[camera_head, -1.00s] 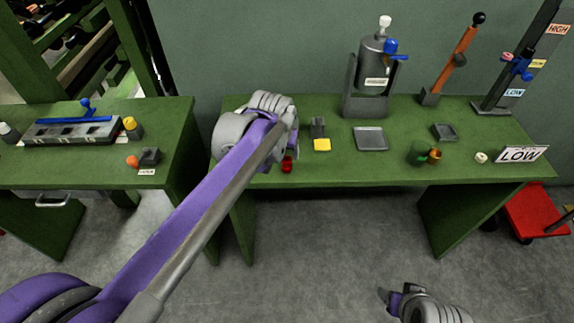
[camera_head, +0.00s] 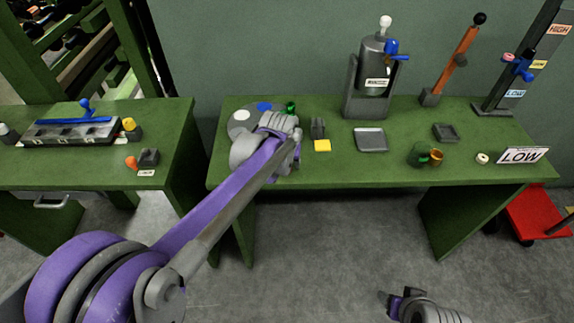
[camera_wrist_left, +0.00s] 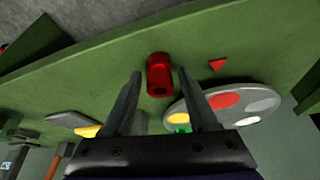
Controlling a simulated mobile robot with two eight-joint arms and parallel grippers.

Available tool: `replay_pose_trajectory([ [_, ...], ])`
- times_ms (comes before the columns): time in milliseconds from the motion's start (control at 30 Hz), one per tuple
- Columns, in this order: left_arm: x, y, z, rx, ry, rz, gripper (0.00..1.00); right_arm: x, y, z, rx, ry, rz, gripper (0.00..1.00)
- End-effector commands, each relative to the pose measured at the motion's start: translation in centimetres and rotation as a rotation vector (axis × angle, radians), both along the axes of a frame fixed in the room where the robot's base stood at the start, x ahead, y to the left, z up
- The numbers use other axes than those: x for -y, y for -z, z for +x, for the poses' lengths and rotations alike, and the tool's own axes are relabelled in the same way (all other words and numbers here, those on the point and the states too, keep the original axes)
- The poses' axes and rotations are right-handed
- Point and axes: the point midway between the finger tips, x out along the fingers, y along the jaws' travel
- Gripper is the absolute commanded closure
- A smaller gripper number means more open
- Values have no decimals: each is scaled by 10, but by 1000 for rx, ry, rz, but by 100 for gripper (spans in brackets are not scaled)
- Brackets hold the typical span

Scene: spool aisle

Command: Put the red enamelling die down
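The red enamelling die (camera_wrist_left: 159,78) is a small red cylinder, seen in the left wrist view over the green bench top. It lies between the two spread fingers of my left gripper (camera_wrist_left: 160,73), with a gap visible on both sides. I cannot tell for certain whether it rests on the bench. In the head view my left gripper (camera_head: 294,160) is over the left part of the middle bench (camera_head: 330,172), and the die is hidden there. My right gripper (camera_head: 392,300) is low over the floor at the bottom edge; its finger opening is unclear.
A round plate with coloured spots (camera_wrist_left: 262,103) lies beside my left gripper, near a red triangle mark (camera_wrist_left: 218,65). A green die (camera_head: 290,107) stands at the plate's edge. A yellow block (camera_head: 322,146), grey tray (camera_head: 371,139) and green cup-like piece (camera_head: 419,154) stand to the right.

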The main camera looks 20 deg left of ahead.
Motion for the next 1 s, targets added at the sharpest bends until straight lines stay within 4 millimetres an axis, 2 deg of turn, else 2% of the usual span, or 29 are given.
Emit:
replay_pose_trajectory([
  [33, 0, 0, 0, 0, 0, 0, 52, 0, 0, 0, 0, 0, 0, 35],
  [300, 0, 0, 0, 0, 0, 0, 100, 0, 0, 0, 0, 0, 0, 35],
  [667, 0, -3, 0, 0, 0, 0, 100, 0, 0, 0, 0, 0, 0, 35],
  [767, 0, -13, 0, 0, 0, 0, 100, 0, -2, 0, 1, 0, 0, 35],
  [1000, 0, -62, 0, 0, 0, 0, 100, 0, -8, 1, 3, 0, 0, 35],
])
